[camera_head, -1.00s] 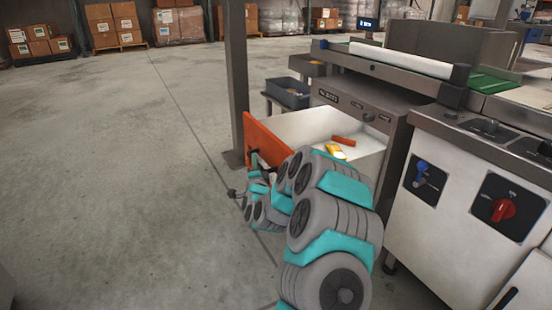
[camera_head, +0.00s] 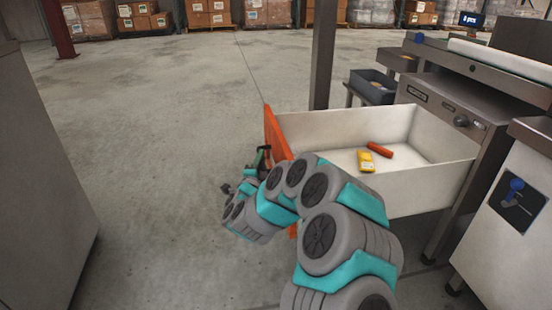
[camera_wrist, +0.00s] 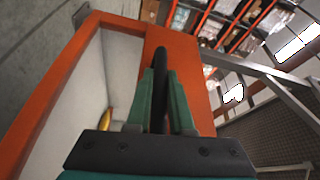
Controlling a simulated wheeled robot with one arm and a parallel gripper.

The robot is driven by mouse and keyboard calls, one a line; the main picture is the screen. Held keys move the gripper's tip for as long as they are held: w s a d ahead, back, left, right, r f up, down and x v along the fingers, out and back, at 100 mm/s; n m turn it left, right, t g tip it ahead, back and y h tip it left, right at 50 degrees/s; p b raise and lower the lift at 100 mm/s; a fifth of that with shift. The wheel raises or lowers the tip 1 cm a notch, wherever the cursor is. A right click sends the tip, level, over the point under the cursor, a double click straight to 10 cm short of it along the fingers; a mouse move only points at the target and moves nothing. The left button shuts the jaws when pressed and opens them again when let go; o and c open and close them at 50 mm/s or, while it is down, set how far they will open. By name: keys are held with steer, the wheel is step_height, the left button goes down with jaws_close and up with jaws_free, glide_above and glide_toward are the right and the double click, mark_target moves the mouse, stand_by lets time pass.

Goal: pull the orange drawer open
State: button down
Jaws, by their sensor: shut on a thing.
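The orange drawer front (camera_head: 276,136) stands well out from the grey machine, and the white drawer box (camera_head: 400,187) behind it is open to view. Inside lie a yellow item (camera_head: 366,161) and an orange-red cylinder (camera_head: 380,149). My gripper (camera_head: 262,158) is at the outer face of the drawer front. In the wrist view my gripper (camera_wrist: 160,100) has its green fingers shut on a dark handle bar (camera_wrist: 159,75), with the orange front (camera_wrist: 180,55) behind it. My arm hides the lower part of the front in the head view.
The weigher machine (camera_head: 460,112) stands at the right, with a white cabinet (camera_head: 510,225) nearer me. A grey bin (camera_head: 372,85) is behind the drawer, near a dark post (camera_head: 322,60). A grey block (camera_head: 40,190) stands at the left. The floor between is clear.

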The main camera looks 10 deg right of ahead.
steer(key=shift+a, duration=0.85)
steer(key=c, duration=0.8)
jaws_free()
steer(key=shift+s, duration=0.2)
steer(key=v, duration=0.7)
steer(key=shift+s, duration=0.25)
steer(key=shift+f, duration=0.1)
steer(key=shift+a, duration=0.1)
